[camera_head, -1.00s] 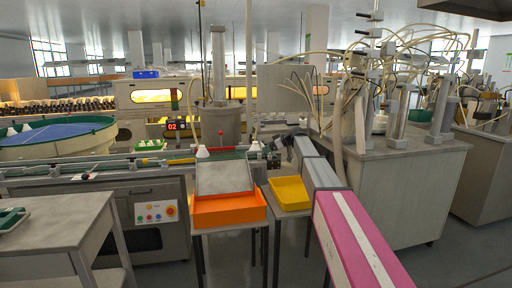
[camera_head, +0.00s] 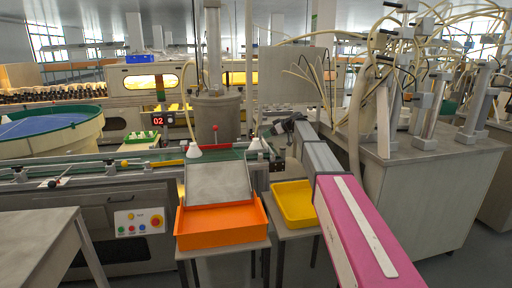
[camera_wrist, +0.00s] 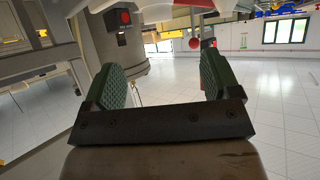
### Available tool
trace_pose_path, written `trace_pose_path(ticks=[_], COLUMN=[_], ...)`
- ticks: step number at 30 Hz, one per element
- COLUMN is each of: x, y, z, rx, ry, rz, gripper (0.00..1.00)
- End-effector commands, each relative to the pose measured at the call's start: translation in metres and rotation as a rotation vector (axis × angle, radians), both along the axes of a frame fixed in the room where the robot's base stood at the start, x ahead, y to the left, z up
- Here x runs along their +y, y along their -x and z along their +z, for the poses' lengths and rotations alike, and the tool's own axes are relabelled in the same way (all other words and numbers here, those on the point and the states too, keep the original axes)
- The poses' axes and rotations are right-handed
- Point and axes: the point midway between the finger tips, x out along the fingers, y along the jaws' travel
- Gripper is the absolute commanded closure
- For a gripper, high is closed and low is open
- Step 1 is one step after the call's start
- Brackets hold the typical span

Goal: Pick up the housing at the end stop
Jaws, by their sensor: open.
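A white cone-shaped housing (camera_head: 255,145) stands on the green conveyor belt (camera_head: 225,153) near its right end, close to the end of my arm. A second white housing (camera_head: 194,151) stands on the belt to the left. My gripper (camera_head: 286,125) is small and dark in the head view, just right of and above the right-hand housing, apart from it as far as I can tell. In the wrist view, my gripper (camera_wrist: 160,65) shows two green ribbed pads spread wide with nothing between them. I cannot make out a housing in the wrist view. The end stop is not clearly distinguishable.
A grey sloping plate (camera_head: 218,183) leads from the belt to an orange tray (camera_head: 222,233). A yellow tray (camera_head: 295,204) stands to its right. A bench with hoses (camera_head: 425,160) stands at the right.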

Motion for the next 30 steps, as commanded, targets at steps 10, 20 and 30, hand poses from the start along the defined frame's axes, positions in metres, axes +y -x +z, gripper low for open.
trace_pose_path(ticks=[10,20,30], x=[0.033,0.060,0.070], y=[-0.011,-0.021,-0.023], z=[-0.021,-0.045,-0.051], rx=[0.000,0.000,0.000], ry=[0.000,0.000,0.000], rz=[-0.001,0.000,-0.001], gripper=[0.18,0.18,0.18])
